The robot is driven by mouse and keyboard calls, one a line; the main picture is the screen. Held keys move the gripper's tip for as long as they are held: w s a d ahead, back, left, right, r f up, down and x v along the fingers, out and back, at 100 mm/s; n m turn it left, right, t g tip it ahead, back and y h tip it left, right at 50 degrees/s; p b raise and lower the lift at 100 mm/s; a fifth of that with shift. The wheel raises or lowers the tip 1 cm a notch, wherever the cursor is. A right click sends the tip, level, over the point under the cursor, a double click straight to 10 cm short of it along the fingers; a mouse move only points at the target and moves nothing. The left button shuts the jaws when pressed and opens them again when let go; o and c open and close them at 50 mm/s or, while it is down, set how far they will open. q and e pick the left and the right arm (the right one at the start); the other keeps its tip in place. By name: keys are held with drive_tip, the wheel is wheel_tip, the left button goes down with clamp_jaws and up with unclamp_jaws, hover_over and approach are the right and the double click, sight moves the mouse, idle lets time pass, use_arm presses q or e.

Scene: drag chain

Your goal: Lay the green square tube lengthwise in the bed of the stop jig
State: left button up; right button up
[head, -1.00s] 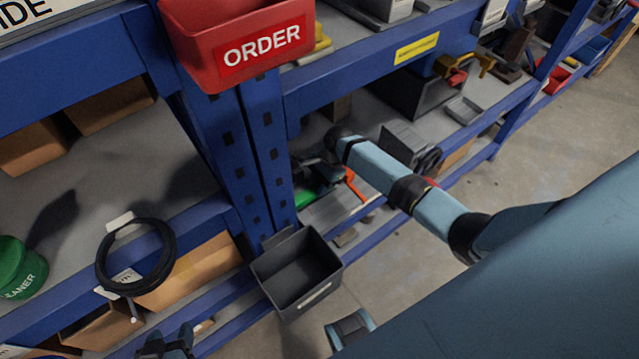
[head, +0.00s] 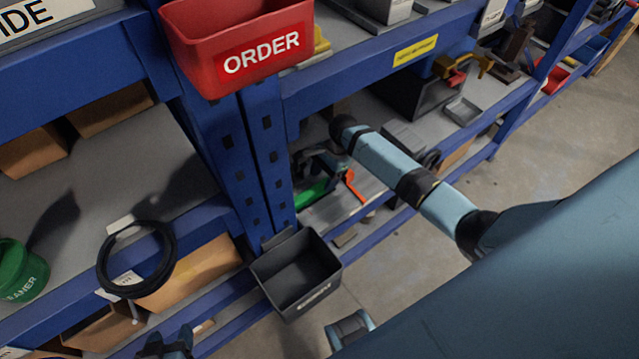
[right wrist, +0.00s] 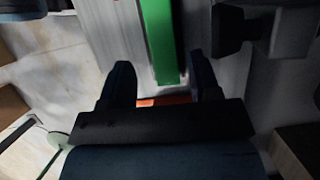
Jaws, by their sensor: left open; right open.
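The green square tube (head: 314,193) lies on the lower shelf behind the blue upright, partly hidden. In the right wrist view the green tube (right wrist: 160,42) runs lengthwise, its near end just ahead of the fingers. My right gripper (right wrist: 161,84) is open, with the tube's line between its fingers and no contact visible. My left gripper (head: 165,346) is at the lower left, away from the tube.
An orange lever (head: 354,186) stands right of the tube. A black bin (head: 322,286) hangs in front of the blue upright (head: 228,150). A red ORDER bin (head: 215,45) sits above. A black cable coil (head: 168,270) hangs at left. Floor at right is clear.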

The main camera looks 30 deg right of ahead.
drive_tip(key=p+v, duration=0.1)
drive_tip(key=v, duration=0.7)
drive_tip(key=shift+w+r, duration=0.15)
